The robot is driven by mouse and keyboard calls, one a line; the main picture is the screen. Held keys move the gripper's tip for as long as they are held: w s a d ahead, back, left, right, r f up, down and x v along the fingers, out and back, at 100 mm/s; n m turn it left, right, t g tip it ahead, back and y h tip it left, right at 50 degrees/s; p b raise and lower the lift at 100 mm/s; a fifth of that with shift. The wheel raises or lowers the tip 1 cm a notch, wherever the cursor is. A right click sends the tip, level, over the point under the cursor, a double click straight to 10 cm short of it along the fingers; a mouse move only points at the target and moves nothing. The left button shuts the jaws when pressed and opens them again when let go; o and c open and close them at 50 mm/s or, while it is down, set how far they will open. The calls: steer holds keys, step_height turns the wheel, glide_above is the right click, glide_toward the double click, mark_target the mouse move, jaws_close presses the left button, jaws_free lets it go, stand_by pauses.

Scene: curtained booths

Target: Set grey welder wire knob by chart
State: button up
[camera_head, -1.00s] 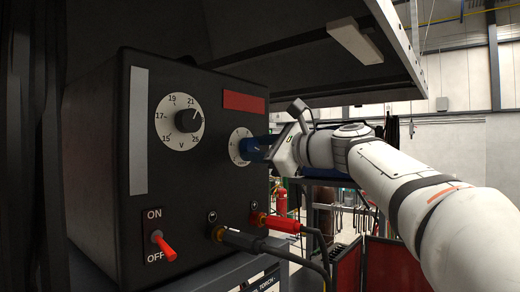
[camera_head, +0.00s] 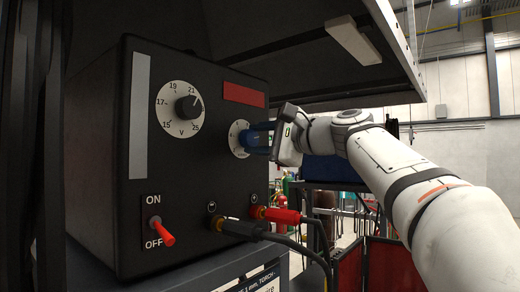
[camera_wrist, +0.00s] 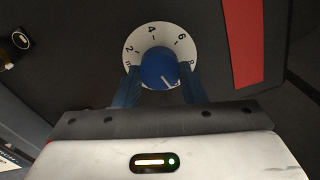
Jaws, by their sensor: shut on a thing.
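The dark welder box (camera_head: 120,215) fills the left of the head view. In the wrist view my gripper (camera_wrist: 160,82) is shut on a round blue knob (camera_wrist: 157,64), one finger on each side. The white dial (camera_wrist: 133,42) around it shows 2, 4, 6 and a partly hidden mark. The knob's white line points down and right in that view.
A red-handled ON/OFF switch (camera_head: 162,232) sits low on the panel. A black plug (camera_head: 240,230) and a red plug (camera_head: 275,214) with cables stick out below my gripper. A label (camera_head: 262,283) with cut-off torch and wire text is at the bottom. A dark hood (camera_head: 270,50) overhangs.

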steer(key=n+b, duration=0.2)
steer(key=n, duration=0.3)
steer(key=shift+f+n+b, duration=0.15)
steer(key=shift+n+b, duration=0.2)
steer(key=shift+n, duration=0.05)
steer(key=shift+n+b, duration=0.8)
steer(key=shift+n, duration=1.3)
steer(key=o, duration=1)
steer(key=shift+r, duration=0.2)
steer(key=b+v, duration=0.2)
steer(key=v, duration=0.5)
steer(key=shift+s+d, duration=0.3)
